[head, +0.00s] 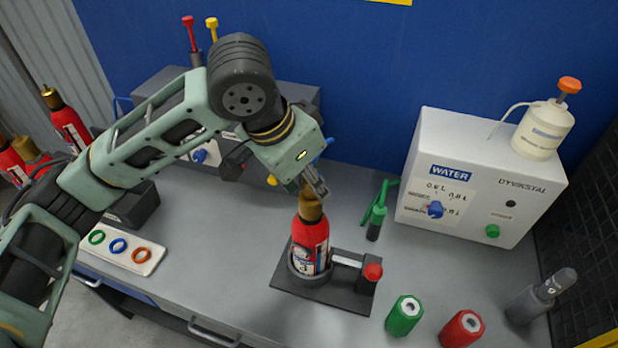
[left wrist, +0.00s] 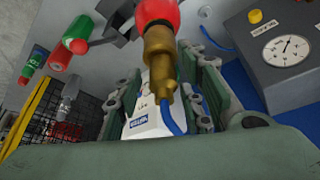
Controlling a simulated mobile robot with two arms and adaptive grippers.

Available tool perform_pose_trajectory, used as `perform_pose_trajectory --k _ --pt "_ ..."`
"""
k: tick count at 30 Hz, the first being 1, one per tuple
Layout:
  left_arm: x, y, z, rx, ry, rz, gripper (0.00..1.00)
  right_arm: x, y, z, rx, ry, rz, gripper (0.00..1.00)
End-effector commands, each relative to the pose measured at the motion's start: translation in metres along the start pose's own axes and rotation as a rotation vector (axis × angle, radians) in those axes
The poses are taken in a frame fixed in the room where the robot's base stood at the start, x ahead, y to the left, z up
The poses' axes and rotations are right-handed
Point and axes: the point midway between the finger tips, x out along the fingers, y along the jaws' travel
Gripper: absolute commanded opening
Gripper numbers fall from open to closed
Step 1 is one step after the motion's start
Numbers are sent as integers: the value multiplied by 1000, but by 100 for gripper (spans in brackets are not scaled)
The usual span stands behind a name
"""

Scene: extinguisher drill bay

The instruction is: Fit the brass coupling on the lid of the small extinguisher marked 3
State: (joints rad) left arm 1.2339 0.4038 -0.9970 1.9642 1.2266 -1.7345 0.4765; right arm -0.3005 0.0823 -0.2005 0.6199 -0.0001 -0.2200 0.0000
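A small red extinguisher (head: 310,245) with a white label stands upright in a dark holder (head: 320,291) on the bench. My left gripper (head: 316,187) is directly above, fingers pointing down around the upper brass. In the left wrist view the brass coupling (left wrist: 160,76) is between the fingers, in line with the red body (left wrist: 158,12). A gap shows beside the left-hand finger, so the gripper looks open. Whether the coupling is seated on the lid is unclear. My right gripper is out of view.
A red-knobbed clamp (head: 372,272) is beside the extinguisher. A white WATER box (head: 480,178) is at the back right, and a ring tray (head: 122,250) lies left. Other extinguishers (head: 70,130) stand far left.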

Motion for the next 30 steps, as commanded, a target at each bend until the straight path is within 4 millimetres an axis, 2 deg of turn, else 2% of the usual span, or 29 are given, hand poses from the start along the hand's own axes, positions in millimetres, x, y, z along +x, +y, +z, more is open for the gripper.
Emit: perform_pose_trajectory --k 9,13,17,24,30 --pt "0 0 0 0 -1 0 42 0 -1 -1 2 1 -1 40" --pt "-9 0 0 0 1 0 42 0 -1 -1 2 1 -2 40" --pt "-32 0 -1 2 3 -2 42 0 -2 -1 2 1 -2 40" --pt "-84 -1 -1 1 4 -2 42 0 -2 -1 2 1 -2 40" --pt "-111 0 0 -1 0 -1 42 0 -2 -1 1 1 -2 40"
